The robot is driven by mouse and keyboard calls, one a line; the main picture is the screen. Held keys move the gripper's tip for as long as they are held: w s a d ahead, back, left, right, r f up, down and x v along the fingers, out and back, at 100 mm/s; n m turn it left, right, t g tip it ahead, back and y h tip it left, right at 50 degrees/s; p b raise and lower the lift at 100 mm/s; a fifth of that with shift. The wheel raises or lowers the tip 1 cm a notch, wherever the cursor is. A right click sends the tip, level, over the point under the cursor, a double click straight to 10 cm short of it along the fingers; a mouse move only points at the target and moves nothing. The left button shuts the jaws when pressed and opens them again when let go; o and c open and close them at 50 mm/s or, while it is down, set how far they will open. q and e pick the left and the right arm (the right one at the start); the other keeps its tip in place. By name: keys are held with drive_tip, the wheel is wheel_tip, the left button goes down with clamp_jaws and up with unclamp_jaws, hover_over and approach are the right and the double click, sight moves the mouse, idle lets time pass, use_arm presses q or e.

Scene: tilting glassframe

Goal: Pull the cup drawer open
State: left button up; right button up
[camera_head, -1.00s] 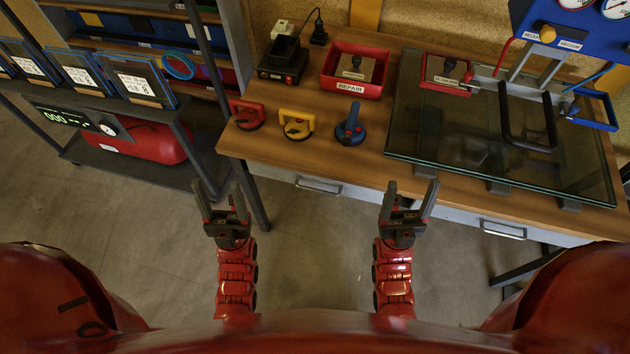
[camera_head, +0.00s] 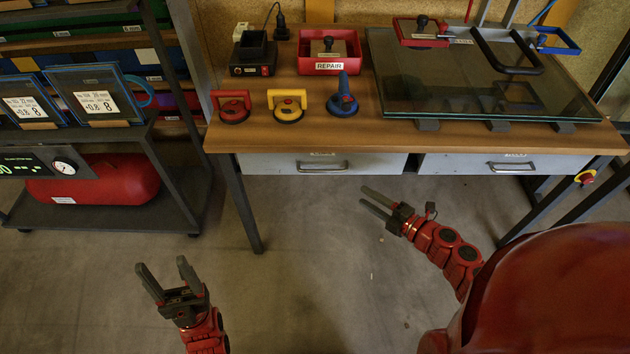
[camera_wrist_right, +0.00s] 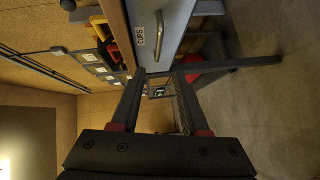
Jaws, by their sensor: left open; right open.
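The cup drawer (camera_head: 250,164) is the left grey drawer under the wooden bench top, closed, with a metal bar handle (camera_head: 322,166). In the right wrist view its front (camera_wrist_right: 178,22) carries a label (camera_wrist_right: 140,37) reading "CUPS" beside the handle (camera_wrist_right: 159,36). My right gripper (camera_head: 364,197) is open and empty, below and in front of the drawer's right part, apart from the handle. Its open fingers also show in the right wrist view (camera_wrist_right: 160,76), with the handle ahead of them. My left gripper (camera_head: 161,263) is open and empty, low over the floor at left.
A second drawer (camera_head: 450,164) is to the right. Red (camera_head: 234,106), yellow (camera_head: 288,105) and blue (camera_head: 343,97) suction cups stand on the bench (camera_head: 300,140) beside a glass pane (camera_head: 400,85). A shelf rack with a red tank (camera_head: 95,180) is at left. Floor before the drawers is free.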

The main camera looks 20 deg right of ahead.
sight(324, 170)
drive_tip(key=x, duration=1.6)
drive_tip(key=shift+w+a+r+p, duration=0.1)
drive_tip(key=shift+w+a+p, duration=0.05)
drive_tip(key=shift+a+p, duration=0.15)
drive_tip(key=shift+d, duration=0.1)
clamp_jaws()
idle(0.4)
